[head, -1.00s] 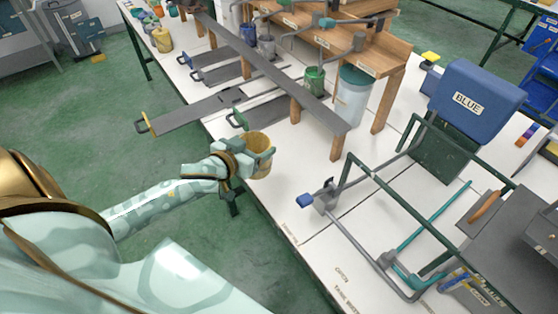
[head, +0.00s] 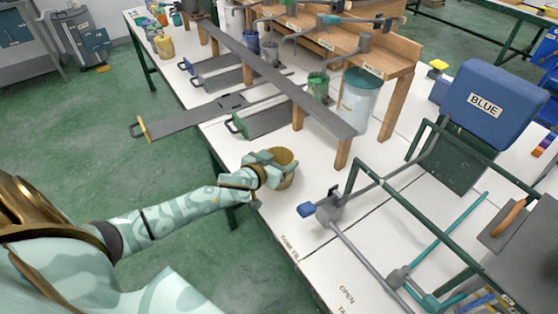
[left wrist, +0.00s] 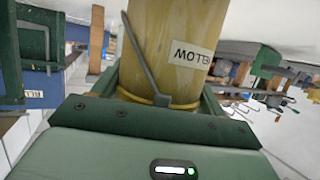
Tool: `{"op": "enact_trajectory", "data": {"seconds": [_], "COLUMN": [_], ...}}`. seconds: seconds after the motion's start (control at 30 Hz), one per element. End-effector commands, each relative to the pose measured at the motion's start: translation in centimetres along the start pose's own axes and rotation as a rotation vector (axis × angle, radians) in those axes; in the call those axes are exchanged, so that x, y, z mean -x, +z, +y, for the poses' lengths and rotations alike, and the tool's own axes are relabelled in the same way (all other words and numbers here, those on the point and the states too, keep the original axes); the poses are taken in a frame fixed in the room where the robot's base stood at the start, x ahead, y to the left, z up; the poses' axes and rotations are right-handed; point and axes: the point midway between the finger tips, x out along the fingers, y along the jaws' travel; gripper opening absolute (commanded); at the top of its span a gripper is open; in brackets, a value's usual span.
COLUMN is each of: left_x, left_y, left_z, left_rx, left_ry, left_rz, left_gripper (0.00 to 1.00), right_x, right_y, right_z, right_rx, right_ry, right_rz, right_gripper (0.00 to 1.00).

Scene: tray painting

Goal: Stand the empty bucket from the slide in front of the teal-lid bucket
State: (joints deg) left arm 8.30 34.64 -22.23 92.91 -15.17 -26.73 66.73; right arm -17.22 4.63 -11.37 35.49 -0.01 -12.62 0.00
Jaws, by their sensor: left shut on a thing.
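My left gripper (head: 276,172) is shut on a yellow bucket (head: 288,165). The bucket is roughly upright near the table's front edge; I cannot tell whether its base touches the table. The left wrist view shows the same bucket (left wrist: 165,45) between the fingers, with an upside-down YELLOW label and a thin handle. The part of its inside that shows looks bare. A pale, see-through bucket with a teal top (head: 358,100) stands behind the slide (head: 275,80), a long grey plank on wooden posts. A small teal container (head: 176,18) is at the far left end. My right gripper is not in view.
A green bucket (head: 318,87) stands behind the slide. Grey trays (head: 195,117) with handles stick out past the front edge. A green-and-grey pipe frame (head: 350,180) and a BLUE box (head: 487,105) take up the right. White table (head: 240,155) shows around the held bucket.

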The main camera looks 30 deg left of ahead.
Motion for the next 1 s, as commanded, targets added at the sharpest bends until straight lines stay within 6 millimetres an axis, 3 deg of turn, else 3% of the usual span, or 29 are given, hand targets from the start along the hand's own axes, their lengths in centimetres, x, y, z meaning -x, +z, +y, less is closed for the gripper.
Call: {"op": "enact_trajectory", "data": {"seconds": [0.17, 0.2, 0.27, 0.57, 0.67, 1.0], "left_x": [-0.1, -0.1, -0.1, 0.0, 0.8, 8.5], "left_y": [0.1, 0.2, 0.2, 0.0, -0.2, -0.3], "left_z": [0.0, 0.0, 0.0, 0.0, 0.0, 0.1], "left_rx": [0.0, 0.0, 0.0, -0.001, 0.001, 0.002], "left_ry": [0.0, 0.0, 0.0, 0.0, 0.0, 0.001], "left_rz": [0.002, 0.0, 0.0, 0.001, 0.0, -0.001], "left_gripper": [0.21, 0.78, 0.94, 0.94, 0.94, 0.94], "right_x": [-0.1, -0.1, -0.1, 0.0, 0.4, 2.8], "right_y": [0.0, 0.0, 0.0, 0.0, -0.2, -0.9], "right_z": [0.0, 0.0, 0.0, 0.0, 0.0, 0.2], "right_rx": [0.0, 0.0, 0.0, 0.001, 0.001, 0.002], "right_ry": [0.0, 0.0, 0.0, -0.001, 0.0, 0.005], "right_rz": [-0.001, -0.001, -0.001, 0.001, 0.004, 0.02], "right_gripper": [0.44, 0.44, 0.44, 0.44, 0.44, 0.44]}}
